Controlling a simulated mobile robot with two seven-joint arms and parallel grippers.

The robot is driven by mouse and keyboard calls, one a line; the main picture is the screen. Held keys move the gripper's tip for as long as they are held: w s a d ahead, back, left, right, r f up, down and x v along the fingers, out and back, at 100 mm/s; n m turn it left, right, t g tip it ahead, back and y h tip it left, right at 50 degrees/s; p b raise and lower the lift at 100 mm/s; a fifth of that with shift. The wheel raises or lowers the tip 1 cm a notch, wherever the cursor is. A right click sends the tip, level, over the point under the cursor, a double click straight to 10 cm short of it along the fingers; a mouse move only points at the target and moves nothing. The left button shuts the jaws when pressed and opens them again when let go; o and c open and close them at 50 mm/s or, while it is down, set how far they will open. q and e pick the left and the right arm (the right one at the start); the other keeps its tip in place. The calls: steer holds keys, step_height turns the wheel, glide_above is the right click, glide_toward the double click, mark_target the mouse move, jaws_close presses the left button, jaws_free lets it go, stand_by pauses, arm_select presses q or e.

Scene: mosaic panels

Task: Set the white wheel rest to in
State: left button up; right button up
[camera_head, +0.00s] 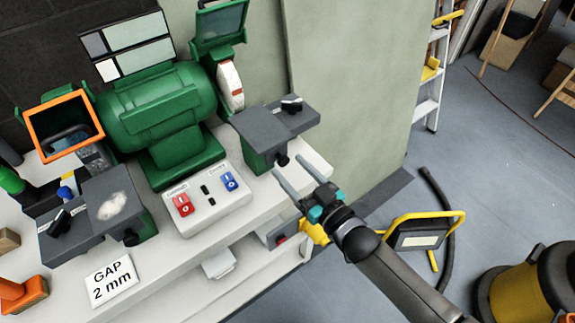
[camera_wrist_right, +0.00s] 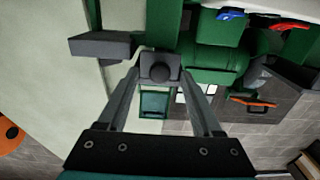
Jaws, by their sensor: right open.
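The green bench grinder (camera_head: 160,105) stands on a white bench. Its white wheel (camera_head: 230,85) is on the right side. The white wheel's rest (camera_head: 290,115) is a dark grey plate on a green block, with a black lever (camera_head: 291,105) on top and a round dark knob (camera_head: 282,160) on its front. My right gripper (camera_head: 286,166) is open, its fingertips close to the knob. In the right wrist view the knob (camera_wrist_right: 160,72) appears between the two fingers, and the rest plate (camera_wrist_right: 100,46) is at upper left; I cannot tell whether they touch. My left gripper is out of view.
A second rest (camera_head: 85,212) with a knob stands at the left wheel. A switch box (camera_head: 205,197) with red and blue switches and a "GAP 2 mm" card (camera_head: 111,281) are on the bench. A yellow work lamp (camera_head: 425,232) stands on the floor near my right arm.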

steer(key=shift+x, duration=1)
jaws_close()
stand_by(0.8)
